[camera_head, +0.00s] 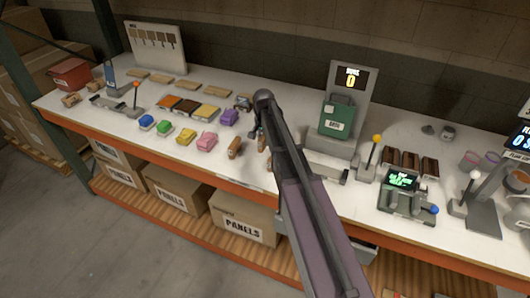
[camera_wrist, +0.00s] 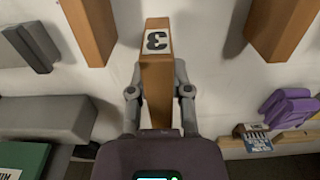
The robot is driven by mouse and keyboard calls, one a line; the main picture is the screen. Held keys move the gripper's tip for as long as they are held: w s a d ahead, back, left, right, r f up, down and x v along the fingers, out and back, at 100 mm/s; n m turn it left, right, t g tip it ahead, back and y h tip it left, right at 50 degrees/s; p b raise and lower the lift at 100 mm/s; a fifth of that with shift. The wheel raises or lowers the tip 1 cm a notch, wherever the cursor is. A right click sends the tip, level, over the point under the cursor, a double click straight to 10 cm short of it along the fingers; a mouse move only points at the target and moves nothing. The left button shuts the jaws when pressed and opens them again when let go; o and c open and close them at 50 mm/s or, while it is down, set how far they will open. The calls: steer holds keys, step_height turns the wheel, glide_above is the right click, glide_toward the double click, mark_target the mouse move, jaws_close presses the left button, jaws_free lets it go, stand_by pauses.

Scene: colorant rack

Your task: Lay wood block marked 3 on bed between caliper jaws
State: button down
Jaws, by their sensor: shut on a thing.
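The wood block marked 3 (camera_wrist: 157,78) stands between my gripper's fingers (camera_wrist: 160,92) in the wrist view, its black 3 on a white label facing the camera. My gripper is shut on it, with a finger against each side. In the head view my gripper (camera_head: 259,131) is over the front middle of the bench, and my arm hides much of the block. A low grey device with an orange-knobbed lever (camera_head: 136,88), at the bench's left, may be the caliper; its jaws and bed are too small to make out.
Two other wood blocks, one left (camera_wrist: 88,30) and one right (camera_wrist: 283,28), flank the held block. White bench top (camera_head: 200,78) is bare in places.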

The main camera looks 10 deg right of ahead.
mark_target(264, 148)
steer(key=shift+f, duration=0.25)
steer(key=shift+f+b, duration=1.85)
steer(key=shift+b, duration=0.05)
steer(key=shift+f, duration=0.1)
steer(key=c, duration=0.6)
jaws_free()
steer(key=shift+o, duration=0.2)
step_height(264, 148, up, 12)
steer(key=p, duration=1.2)
steer(key=shift+r, duration=0.2)
steer(key=shift+s, duration=0.1)
